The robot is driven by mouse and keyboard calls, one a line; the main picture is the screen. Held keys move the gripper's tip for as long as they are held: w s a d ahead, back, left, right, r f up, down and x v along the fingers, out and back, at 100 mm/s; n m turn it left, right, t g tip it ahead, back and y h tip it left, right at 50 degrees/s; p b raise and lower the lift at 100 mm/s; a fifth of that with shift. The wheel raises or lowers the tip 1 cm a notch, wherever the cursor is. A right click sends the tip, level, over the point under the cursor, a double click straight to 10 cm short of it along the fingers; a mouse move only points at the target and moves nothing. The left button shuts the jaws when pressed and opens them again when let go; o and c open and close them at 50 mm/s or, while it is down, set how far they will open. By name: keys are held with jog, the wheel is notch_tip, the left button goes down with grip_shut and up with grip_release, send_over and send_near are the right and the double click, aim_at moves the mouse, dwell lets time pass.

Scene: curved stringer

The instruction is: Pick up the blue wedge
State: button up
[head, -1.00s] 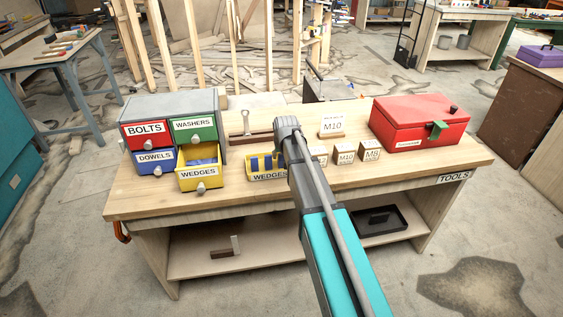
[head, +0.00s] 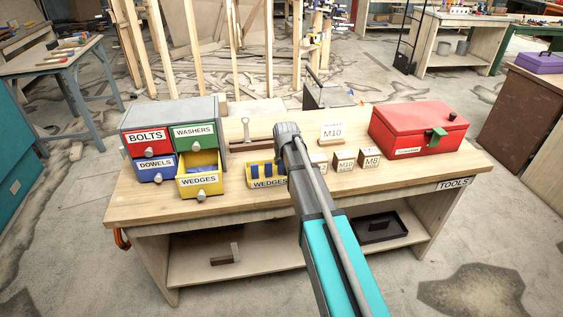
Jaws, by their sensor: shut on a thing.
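Blue wedges (head: 265,169) stand in a small yellow tray (head: 269,184) labelled WEDGES near the middle of the workbench. My gripper (head: 288,150) is at the right end of the small tray, at the end of my arm. It is shut on a blue wedge, but my wrist hides the fingers and the held piece. I cannot see whether that piece is clear of the tray.
A drawer cabinet (head: 172,112) stands left on the bench (head: 330,184). Labelled wooden blocks (head: 344,160) and an M10 sign (head: 332,130) stand right of my gripper. A red toolbox (head: 418,125) is farther right. The bench's front strip is clear.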

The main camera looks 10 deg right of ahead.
jog(key=shift+r+p, duration=0.6)
jog(key=shift+r, duration=0.2)
jog(key=s+r+p, duration=1)
jog(key=s+p, duration=0.1)
jog(key=s, duration=0.3)
jog(key=shift+r, duration=0.4)
jog(key=shift+d, duration=0.2)
